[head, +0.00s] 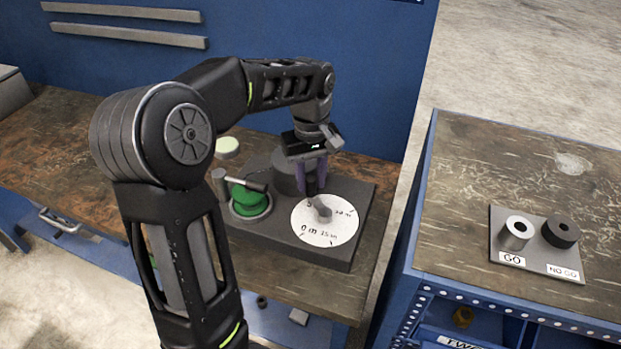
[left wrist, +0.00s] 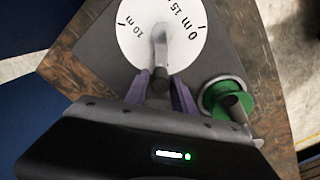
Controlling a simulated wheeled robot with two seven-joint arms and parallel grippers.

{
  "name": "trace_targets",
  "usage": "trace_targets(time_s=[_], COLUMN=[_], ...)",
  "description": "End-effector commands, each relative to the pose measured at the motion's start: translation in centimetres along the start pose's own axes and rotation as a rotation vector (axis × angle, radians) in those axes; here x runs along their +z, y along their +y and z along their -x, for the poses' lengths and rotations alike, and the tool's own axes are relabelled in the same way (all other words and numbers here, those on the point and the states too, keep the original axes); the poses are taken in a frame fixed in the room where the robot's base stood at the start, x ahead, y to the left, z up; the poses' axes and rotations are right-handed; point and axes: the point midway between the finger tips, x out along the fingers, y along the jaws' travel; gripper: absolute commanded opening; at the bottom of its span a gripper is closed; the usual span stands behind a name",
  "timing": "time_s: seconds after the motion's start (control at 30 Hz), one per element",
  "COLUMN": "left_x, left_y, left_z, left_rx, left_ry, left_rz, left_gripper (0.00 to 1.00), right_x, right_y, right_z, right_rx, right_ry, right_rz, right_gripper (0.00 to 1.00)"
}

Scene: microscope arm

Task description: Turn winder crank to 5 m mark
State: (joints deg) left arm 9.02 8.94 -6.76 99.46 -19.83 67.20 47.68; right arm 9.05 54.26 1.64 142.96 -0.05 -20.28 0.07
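A winder with a white round dial (head: 337,232) sits on a dark grey base plate on the workbench. The dial reads 0 m, 15 m and 10 m; a 5 shows at its upper left in the head view. The grey crank (head: 322,209) points from the dial's middle toward that 5, and its dark handle is at my gripper. My left gripper (head: 312,180) reaches down with purple fingers on either side of the handle (left wrist: 158,82). Whether the fingers press on it is hard to see. In the left wrist view the crank covers the dial's near part. My right gripper is out of view.
A green spool (head: 249,201) with a grey part above it stands on the same base, left of the dial. A second bench at right holds a plate with GO (head: 517,232) and NO GO (head: 561,231) rings. A blue panel stands behind.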

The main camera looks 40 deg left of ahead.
Motion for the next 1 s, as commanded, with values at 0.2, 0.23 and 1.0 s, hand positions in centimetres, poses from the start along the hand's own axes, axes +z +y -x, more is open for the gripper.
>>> trace_targets(time_s=[0.2, 0.23, 1.0], left_x=[0.0, 0.0, 0.0], left_y=[0.0, 0.0, 0.1], left_z=[0.0, -0.1, 7.2], left_rx=[-0.001, -0.001, 0.001], left_ry=[-0.001, -0.001, 0.001], left_rz=[0.0, 0.0, 0.0], left_gripper=[0.45, 0.45, 0.45], right_x=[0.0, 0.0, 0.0], right_y=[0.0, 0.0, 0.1], right_z=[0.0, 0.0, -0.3], right_rx=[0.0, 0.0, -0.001], right_ry=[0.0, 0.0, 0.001], right_rz=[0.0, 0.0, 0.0], right_gripper=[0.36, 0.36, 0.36])
